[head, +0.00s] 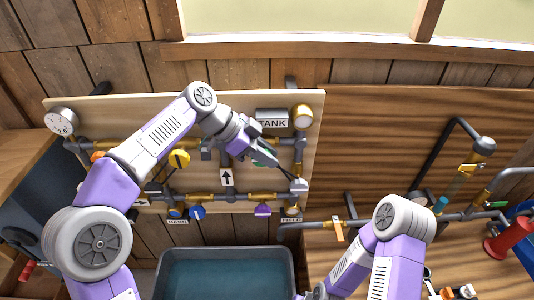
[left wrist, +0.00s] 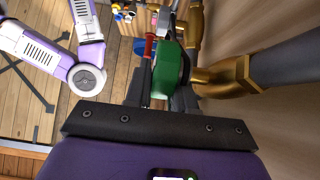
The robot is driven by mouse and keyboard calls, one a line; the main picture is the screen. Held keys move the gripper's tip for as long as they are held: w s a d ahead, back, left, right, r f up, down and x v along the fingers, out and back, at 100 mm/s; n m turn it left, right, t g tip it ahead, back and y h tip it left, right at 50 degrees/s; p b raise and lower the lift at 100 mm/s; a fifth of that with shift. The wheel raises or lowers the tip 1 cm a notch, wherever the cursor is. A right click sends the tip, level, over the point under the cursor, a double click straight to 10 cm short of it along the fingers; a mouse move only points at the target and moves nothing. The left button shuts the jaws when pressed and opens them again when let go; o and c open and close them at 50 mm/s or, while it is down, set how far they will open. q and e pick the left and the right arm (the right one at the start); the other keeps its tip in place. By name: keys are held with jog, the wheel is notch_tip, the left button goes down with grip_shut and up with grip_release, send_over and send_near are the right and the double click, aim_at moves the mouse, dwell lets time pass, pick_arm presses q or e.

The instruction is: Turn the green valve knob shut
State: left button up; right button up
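The green valve knob (left wrist: 170,75) shows large between the fingers of my left gripper in the left wrist view, beside a brass pipe fitting. In the head view only a sliver of the knob (head: 262,160) shows behind my left gripper (head: 276,163), which reaches to the right part of the pipe board. The fingers stand apart on either side of the knob. I cannot tell whether both press on it. The knob's turn angle is unclear. My right arm is at the lower right of the head view, its gripper out of sight.
A dark basin (head: 225,252) lies below. More pipes and a red valve (head: 508,238) are at right.

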pick_arm(q)
grip_shut()
jog(key=shift+r+p, duration=0.1)
jog(key=shift+p, duration=0.35)
jog(key=y+p, duration=0.2)
jog(key=p, duration=0.1)
jog(key=y+p, duration=0.1)
jog(key=p, duration=0.1)
jog(key=shift+d+y, duration=0.25)
jog(key=shift+y, duration=0.15)
jog(key=shift+f+y+p, duration=0.25)
jog(key=shift+y+p, duration=0.35)
jog(key=shift+y, duration=0.3)
jog(key=shift+f+y, duration=0.25)
jog(key=shift+y, duration=0.65)
jog(key=y, duration=0.3)
jog(key=shift+f+y, duration=0.3)
jog(key=y, duration=0.5)
jog(key=shift+a+f, duration=0.25)
jog(key=shift+f, duration=0.1)
jog(key=shift+y, duration=0.3)
